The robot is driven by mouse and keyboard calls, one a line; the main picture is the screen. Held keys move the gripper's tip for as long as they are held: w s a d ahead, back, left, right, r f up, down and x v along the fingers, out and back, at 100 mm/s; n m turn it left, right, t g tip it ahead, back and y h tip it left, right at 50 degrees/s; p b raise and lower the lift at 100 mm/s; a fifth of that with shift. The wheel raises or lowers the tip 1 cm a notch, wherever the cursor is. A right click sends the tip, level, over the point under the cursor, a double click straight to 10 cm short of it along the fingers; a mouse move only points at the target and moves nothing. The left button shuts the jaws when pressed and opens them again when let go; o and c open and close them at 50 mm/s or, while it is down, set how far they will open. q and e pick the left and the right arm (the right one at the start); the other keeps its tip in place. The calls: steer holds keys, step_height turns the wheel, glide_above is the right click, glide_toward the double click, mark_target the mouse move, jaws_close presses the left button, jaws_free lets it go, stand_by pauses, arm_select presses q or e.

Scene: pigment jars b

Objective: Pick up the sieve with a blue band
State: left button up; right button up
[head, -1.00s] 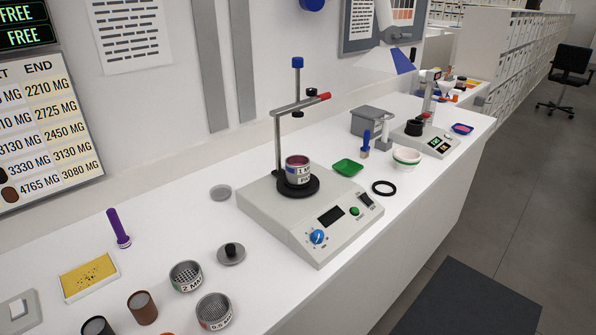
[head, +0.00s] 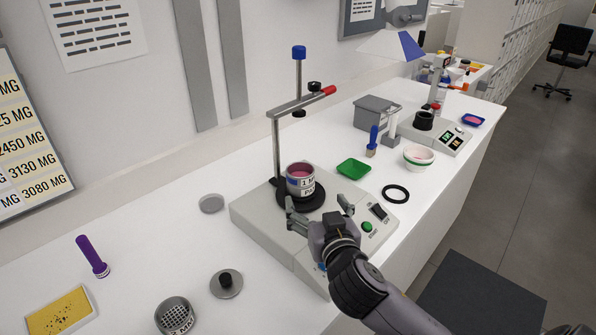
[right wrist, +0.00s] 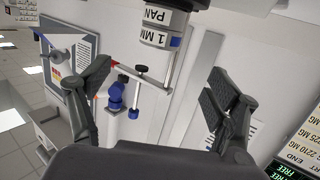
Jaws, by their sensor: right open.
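A small round sieve (head: 300,174) labelled "1 M…" with a blue band stands on a second part labelled as a pan (head: 302,194), on the dark round plate of the grey shaker. Pink material shows inside its top. The stack also shows, upside down, at the top of the right wrist view, with the sieve (right wrist: 160,37) and its blue band. My right gripper (head: 318,209) is open and empty, in front of the stack, its fingers apart and not around the sieve. Its two fingers also show in the wrist view (right wrist: 158,78). My left gripper is out of view.
The shaker (head: 250,215) has a post with a clamp arm (head: 305,102) above the stack. A grey sieve (head: 175,316) and a knobbed lid (head: 226,284) are at front left.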

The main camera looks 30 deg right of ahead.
mark_target(304, 179)
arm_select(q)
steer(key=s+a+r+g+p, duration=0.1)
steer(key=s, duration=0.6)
arm_select(e)
steer(key=p+x, duration=0.1)
steer(key=x, duration=0.7)
steer(key=shift+w, duration=0.15)
steer(key=shift+x, duration=0.75)
steer(key=shift+w+d+r+p, duration=0.1)
steer(key=shift+w+d+p, duration=0.05)
steer(key=shift+w+p, duration=0.25)
steer(key=p+x, duration=0.1)
steer(key=x, duration=0.2)
steer(key=shift+w, duration=0.1)
steer(key=shift+w+d+f+p, duration=0.1)
steer(key=shift+w+f+p, duration=0.15)
steer(key=shift+w, duration=0.25)
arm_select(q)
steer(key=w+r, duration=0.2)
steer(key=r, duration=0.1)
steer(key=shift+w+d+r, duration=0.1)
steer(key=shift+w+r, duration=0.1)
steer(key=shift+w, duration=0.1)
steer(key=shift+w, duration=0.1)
arm_select(e)
steer(key=shift+c, duration=0.2)
